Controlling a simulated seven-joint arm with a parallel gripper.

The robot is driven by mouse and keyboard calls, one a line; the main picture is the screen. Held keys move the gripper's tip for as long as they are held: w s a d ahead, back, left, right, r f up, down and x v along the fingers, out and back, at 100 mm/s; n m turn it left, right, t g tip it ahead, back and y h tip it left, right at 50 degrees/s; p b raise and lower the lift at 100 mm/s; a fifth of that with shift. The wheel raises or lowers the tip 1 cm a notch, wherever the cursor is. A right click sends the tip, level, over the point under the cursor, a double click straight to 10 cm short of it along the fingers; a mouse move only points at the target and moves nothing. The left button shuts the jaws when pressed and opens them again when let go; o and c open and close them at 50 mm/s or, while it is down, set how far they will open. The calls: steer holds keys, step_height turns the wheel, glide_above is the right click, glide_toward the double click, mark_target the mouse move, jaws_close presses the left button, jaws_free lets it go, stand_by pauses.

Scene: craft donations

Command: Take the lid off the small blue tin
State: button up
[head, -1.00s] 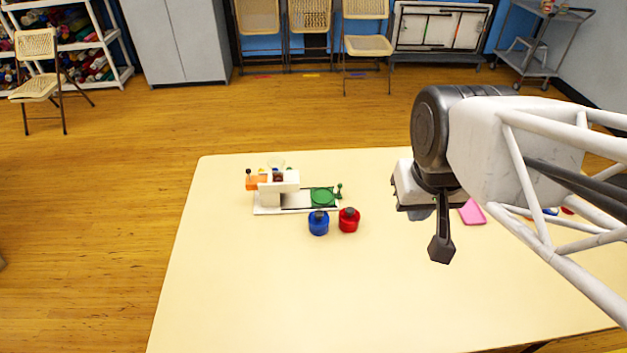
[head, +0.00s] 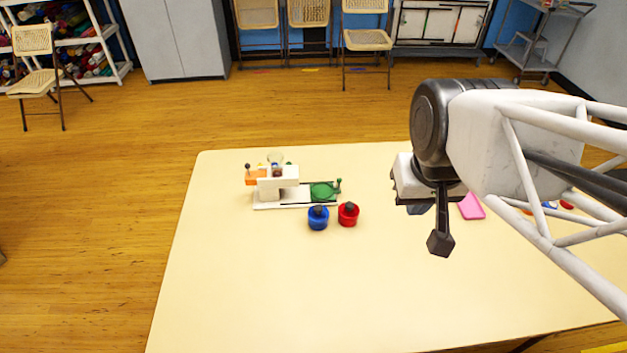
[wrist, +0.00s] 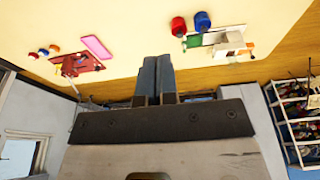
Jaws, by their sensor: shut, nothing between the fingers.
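The small blue tin (head: 318,219) stands on the table, with a dark knob on its top. A red tin (head: 348,215) of like shape stands close to its right. Both also show in the wrist view, the blue tin (wrist: 202,21) to the right of the red tin (wrist: 179,27). My gripper (wrist: 157,62) is shut and empty, its two fingers side by side. In the head view my gripper (head: 440,243) hangs above the table, well to the right of both tins.
A pink flat piece (head: 471,206) lies to the right, partly behind my arm. The cream table (head: 260,290) is clear at the front and left.

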steer(key=o, duration=1.8)
steer(key=m+g, duration=0.3)
steer(key=m, duration=1.2)
glide_above(318, 211)
steer(key=w+d, duration=0.1)
steer(key=f, duration=2.4)
steer(key=shift+d+f, duration=0.2)
steer(key=shift+f, duration=0.2)
steer(key=shift+w+a+f+m, duration=0.2)
steer(key=shift+f+m, duration=0.1)
steer(key=shift+f, duration=0.1)
